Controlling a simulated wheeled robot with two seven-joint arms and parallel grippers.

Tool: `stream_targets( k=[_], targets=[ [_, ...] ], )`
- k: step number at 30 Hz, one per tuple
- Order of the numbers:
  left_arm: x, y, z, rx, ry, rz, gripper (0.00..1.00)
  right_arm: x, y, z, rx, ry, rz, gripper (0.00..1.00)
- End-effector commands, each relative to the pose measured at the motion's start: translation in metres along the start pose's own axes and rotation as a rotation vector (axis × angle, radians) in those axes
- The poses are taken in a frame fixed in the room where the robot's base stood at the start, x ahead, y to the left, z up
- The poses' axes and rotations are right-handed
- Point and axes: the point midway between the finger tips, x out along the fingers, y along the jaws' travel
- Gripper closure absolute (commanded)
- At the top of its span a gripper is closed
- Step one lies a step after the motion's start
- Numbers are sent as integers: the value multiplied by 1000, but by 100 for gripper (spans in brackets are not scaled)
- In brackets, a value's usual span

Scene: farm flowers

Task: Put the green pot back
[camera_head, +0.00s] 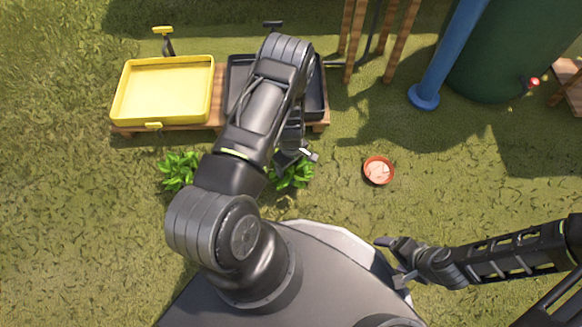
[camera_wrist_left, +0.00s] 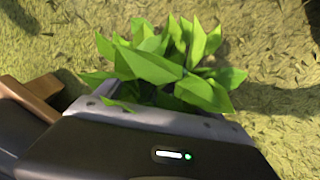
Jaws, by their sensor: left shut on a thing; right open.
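A leafy green plant (camera_head: 292,176) is at my left gripper (camera_head: 297,157), just ahead of my base. In the left wrist view the same plant's leaves (camera_wrist_left: 165,62) rise right beyond the gripper's edge. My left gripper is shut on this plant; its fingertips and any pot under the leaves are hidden. A second leafy plant (camera_head: 179,171) stands on the grass to the left, partly beside my arm. No green pot shows clearly. My right gripper (camera_head: 394,261) is open and empty, low at the right of my base.
A yellow tray (camera_head: 118,100) and a black tray (camera_head: 319,98), partly behind my left arm, sit on a wooden stand (camera_head: 218,95). A small terracotta pot (camera_head: 379,170) is on the grass at right. A blue post (camera_head: 447,55) and dark green tank (camera_head: 510,55) stand behind.

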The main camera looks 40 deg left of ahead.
Motion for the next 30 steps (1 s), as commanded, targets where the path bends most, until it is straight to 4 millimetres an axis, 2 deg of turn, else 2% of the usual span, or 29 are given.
stream_targets(
  k=[9, 10, 15, 18, 26, 30],
  targets=[
    [3, 1, 0, 0, 0, 1, 78, 3, 1, -1, 0, 2, 0, 20],
    [3, 0, 0, -1, 0, 1, 21, 3, 1, -1, 0, 3, 0, 20],
    [2, 0, 0, -1, 0, 1, 8, 2, 0, -1, 0, 3, 0, 20],
    [2, 0, 0, 0, 0, 1, 1, 2, 0, -1, 0, 3, 0, 20],
    [0, 0, 0, 0, 0, 1, 1, 1, 0, -1, 0, 2, 0, 20],
    [-8, 1, 0, 0, 0, 1, 1, -5, -2, 0, 0, 0, 0, 20]
  ],
)
